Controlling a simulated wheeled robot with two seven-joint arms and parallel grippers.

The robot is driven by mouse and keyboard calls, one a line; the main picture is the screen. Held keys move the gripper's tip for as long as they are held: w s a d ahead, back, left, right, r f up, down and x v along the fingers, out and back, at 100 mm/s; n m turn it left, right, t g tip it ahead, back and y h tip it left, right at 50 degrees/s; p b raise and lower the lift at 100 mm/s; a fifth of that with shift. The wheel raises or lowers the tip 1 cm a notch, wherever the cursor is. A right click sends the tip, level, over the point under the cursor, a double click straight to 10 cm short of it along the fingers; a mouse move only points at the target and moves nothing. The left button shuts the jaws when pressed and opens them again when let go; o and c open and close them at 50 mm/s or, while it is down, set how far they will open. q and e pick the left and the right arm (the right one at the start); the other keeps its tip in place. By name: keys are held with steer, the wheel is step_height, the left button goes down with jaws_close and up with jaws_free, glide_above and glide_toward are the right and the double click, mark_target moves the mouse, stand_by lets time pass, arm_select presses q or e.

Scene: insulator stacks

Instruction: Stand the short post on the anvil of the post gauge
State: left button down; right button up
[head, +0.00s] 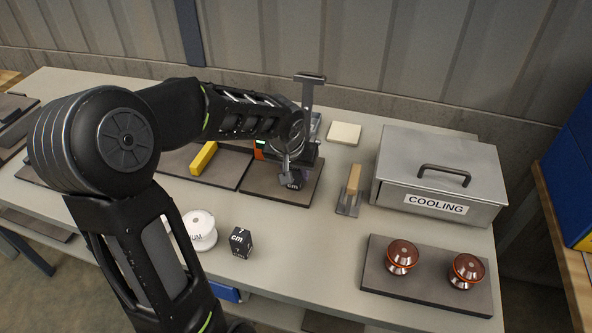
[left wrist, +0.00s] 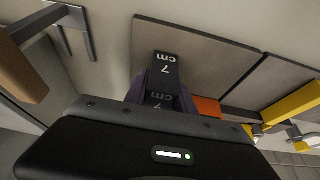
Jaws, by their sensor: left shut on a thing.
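My left gripper (head: 290,165) is over the dark mat (head: 262,190) in front of the post gauge (head: 308,95). It is shut on a black block (head: 292,182) marked "7 cm", which shows between its fingers in the left wrist view (left wrist: 165,70). I cannot tell whether the block touches the mat. My arm and gripper hide much of the gauge and its anvil. Two brown-red posts (head: 402,256) (head: 467,270) stand on a dark tray at the right. A white post (head: 200,230) stands at the front. I cannot tell which is the short post. My right gripper is out of view.
A second black cube (head: 241,242) marked "cm" stands beside the white post. A grey box (head: 440,165) marked "COOLING" is at the right. A wooden-handled tool (head: 352,187) and a pale square (head: 344,133) lie nearby. A yellow bar (head: 203,157) lies left of the gauge.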

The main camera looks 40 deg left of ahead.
arm_select(q)
steer(key=shift+f, duration=0.15)
steer(key=c, duration=1)
jaws_free()
steer(key=shift+c, duration=0.2)
steer(key=shift+r, duration=0.5)
steer(key=v, duration=1.1)
steer(key=shift+s+r, duration=0.15)
steer(key=shift+s, duration=0.1)
steer(key=shift+d, duration=0.1)
